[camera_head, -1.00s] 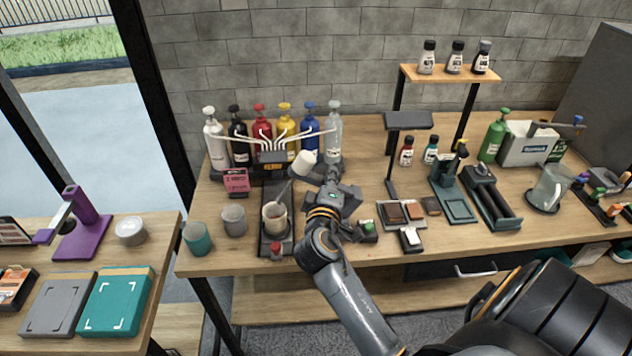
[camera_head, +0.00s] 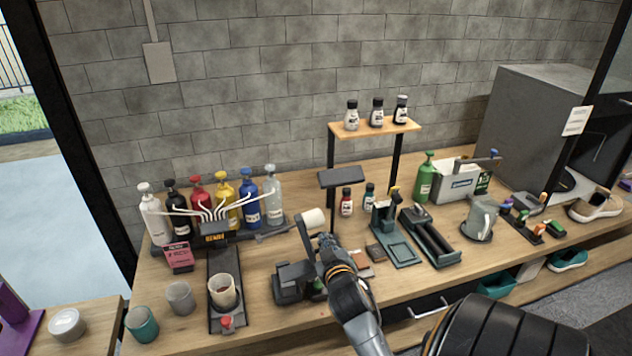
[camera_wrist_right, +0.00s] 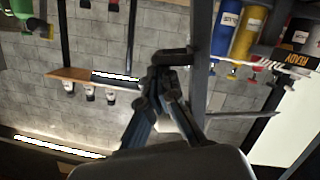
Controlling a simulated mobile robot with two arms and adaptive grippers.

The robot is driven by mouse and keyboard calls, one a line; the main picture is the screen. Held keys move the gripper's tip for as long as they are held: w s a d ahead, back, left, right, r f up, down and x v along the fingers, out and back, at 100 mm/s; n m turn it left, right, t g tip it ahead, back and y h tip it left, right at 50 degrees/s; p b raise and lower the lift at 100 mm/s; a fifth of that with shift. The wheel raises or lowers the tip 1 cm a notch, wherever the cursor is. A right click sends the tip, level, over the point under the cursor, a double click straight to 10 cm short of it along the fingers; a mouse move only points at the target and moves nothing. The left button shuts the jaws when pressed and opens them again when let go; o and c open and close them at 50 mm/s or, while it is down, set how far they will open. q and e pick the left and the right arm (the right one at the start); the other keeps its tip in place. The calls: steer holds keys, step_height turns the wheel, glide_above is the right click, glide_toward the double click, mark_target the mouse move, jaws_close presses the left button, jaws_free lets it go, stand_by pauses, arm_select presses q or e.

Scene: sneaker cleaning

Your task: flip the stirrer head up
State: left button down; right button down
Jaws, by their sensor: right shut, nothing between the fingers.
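The stirrer has a dark base (camera_head: 214,262) with a beige cup (camera_head: 222,292) on it and a small lit display (camera_head: 213,238). Its white cylindrical head (camera_head: 312,221) sits to the right of the cup, with the thin rod (camera_head: 273,235) pointing left, nearly level and clear of the cup. The rod also shows in the right wrist view (camera_wrist_right: 242,114). My right gripper (camera_head: 305,236) is just below the white head, partly blurred into the dark parts there. In the wrist view its fingers (camera_wrist_right: 165,62) are together and empty. My left gripper is out of view.
Colored bottles (camera_head: 225,203) with white tubes stand behind the stirrer. A dark box with a green button (camera_head: 293,283) is right of the base. A dark stand (camera_head: 341,177) and a bottle shelf (camera_head: 374,127) rise farther right. Grey (camera_head: 180,298) and teal (camera_head: 141,323) cups are left.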

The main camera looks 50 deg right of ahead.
steer(key=shift+s+d+f, duration=0.2)
steer(key=shift+d+f, duration=0.1)
steer(key=shift+f, duration=0.1)
steer(key=shift+s+f, duration=0.1)
steer(key=shift+f, duration=0.05)
stand_by(0.4)
